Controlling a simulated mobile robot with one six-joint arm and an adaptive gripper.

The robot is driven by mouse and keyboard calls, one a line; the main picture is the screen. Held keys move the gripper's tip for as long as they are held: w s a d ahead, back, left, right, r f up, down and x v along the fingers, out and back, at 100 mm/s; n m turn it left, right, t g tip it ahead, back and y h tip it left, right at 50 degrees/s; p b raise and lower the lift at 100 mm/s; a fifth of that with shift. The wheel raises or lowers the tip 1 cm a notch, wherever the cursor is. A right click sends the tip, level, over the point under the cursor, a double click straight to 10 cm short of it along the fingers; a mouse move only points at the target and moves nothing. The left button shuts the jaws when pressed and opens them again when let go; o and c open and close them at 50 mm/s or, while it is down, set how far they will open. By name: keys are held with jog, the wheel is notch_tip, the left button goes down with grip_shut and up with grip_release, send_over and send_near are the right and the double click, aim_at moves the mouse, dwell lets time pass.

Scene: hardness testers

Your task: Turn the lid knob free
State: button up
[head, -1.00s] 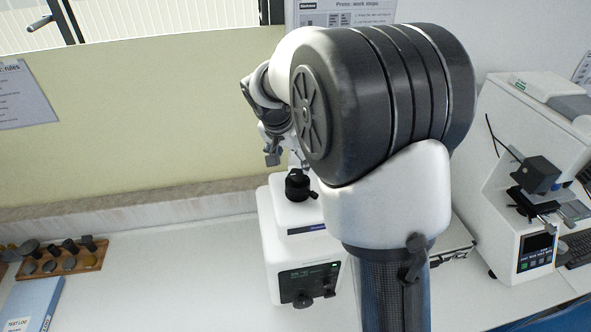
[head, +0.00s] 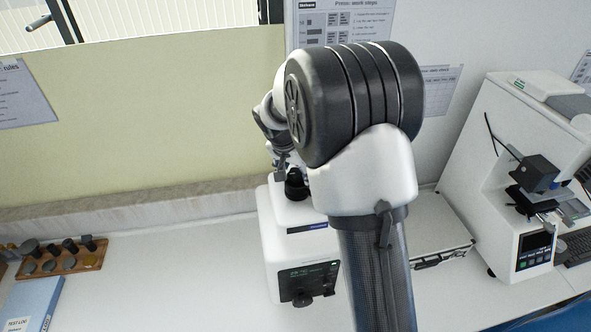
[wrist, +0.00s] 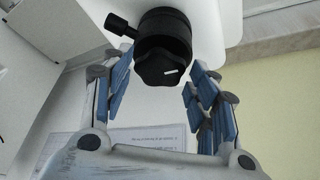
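The black lid knob (head: 296,186) stands on top of a white press-like machine (head: 272,240). In the wrist view the knob (wrist: 163,55) has a lobed end face with a short white mark, and a small side screw sticks out to its left. My gripper (wrist: 160,72) is open, with blue-padded fingers on either side of the knob and visible gaps between. In the head view my gripper (head: 281,168) is small, just above and left of the knob, and partly hidden by my arm.
A wooden rack (head: 62,262) with several dark pieces and a blue log book (head: 30,303) lie at the left. A white tester (head: 535,170) stands at the right, and a grey case (head: 440,240) lies behind my arm.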

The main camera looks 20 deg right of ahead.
jog(key=c, duration=0.7)
